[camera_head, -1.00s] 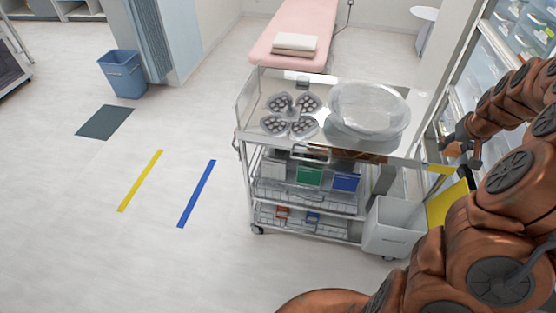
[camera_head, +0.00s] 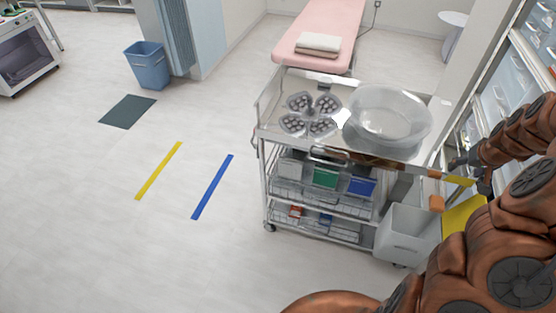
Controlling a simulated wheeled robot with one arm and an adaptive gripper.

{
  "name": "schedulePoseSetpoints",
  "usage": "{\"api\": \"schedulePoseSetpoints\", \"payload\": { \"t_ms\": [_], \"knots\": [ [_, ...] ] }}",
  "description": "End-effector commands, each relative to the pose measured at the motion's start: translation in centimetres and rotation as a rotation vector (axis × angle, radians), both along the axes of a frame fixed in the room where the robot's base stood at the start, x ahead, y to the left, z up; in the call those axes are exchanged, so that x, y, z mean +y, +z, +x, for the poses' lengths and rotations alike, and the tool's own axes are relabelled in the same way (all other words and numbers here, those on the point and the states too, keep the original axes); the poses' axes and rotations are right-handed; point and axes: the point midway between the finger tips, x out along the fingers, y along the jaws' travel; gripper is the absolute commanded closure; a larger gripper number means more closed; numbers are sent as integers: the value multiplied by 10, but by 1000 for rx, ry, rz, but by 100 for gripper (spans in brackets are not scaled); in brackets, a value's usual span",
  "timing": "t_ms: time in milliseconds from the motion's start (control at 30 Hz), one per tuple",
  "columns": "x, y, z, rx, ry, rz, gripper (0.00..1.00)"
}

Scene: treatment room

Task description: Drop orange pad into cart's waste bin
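The orange pad (camera_head: 436,203) is a small block that shows just above the right rim of the white waste bin (camera_head: 403,236). It is apart from my gripper and appears to be in the air. The open-topped bin hangs or stands at the right end of the steel cart (camera_head: 315,212); I cannot see its inside. My gripper (camera_head: 470,174) is above and right of the pad, beside the cart's right end. Its dark fingers look spread with nothing between them. My arm hides part of the space right of the bin.
The cart top holds a clear basin (camera_head: 390,115) and a dark four-lobed reflection (camera_head: 311,113). A yellow panel (camera_head: 462,218) is right of the bin. A glass-fronted cabinet (camera_head: 497,95) stands close on the right. A blue bin (camera_head: 148,66) stands far left.

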Motion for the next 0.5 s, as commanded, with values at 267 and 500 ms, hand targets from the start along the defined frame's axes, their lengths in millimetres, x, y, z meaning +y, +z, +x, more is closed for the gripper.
{"api": "schedulePoseSetpoints", "payload": {
  "t_ms": [267,500],
  "knots": [
    [0,0,0,0,0,0,22],
    [1,4,-1,0,0,0,22]
  ]
}}
